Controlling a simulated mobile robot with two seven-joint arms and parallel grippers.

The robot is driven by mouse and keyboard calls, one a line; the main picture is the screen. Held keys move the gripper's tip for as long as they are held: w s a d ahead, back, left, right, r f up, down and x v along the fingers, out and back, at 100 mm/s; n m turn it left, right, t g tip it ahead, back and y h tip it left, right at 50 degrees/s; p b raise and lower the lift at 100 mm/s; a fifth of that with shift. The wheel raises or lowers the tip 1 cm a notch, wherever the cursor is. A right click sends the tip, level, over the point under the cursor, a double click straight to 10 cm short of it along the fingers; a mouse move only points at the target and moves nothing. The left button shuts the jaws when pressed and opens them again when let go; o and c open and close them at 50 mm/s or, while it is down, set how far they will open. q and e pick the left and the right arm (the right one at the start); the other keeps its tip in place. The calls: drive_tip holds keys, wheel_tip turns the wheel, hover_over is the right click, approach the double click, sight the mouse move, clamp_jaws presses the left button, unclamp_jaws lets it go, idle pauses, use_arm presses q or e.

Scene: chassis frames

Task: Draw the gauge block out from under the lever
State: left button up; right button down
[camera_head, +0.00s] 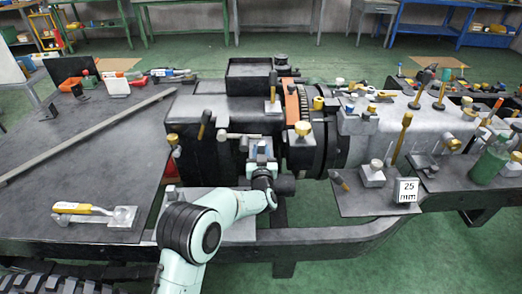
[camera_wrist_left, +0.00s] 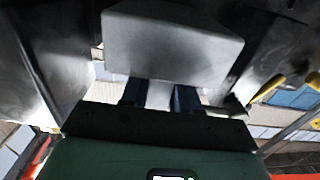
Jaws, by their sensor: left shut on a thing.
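My left gripper (camera_head: 262,152) reaches to the front of the dark machine in the middle of the head view. In the left wrist view its blue fingers (camera_wrist_left: 160,97) are shut on the narrow pale stem of a grey block (camera_wrist_left: 172,45). The wide part of this block lies beyond the fingertips, between dark machine walls. I cannot tell for sure that it is the gauge block. A pale bar (camera_head: 238,136) lies close beside the gripper in the head view; whether it is the lever is unclear. The block is mostly hidden there. My right gripper is not in view.
A white plate marked 25 mm (camera_head: 407,190) stands on a dark shelf at the right, near a knobbed block (camera_head: 373,174) and a green bottle (camera_head: 488,163). A yellow-handled tool (camera_head: 90,210) lies on the left table (camera_head: 70,180). Much of that table is bare.

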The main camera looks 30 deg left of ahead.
use_arm(q)
drive_tip(key=shift+v, duration=1.8)
drive_tip(key=shift+s, duration=0.1)
drive_tip(key=shift+r, duration=0.1)
drive_tip(key=shift+r+p, duration=1.75)
drive_tip(key=shift+r, duration=0.7)
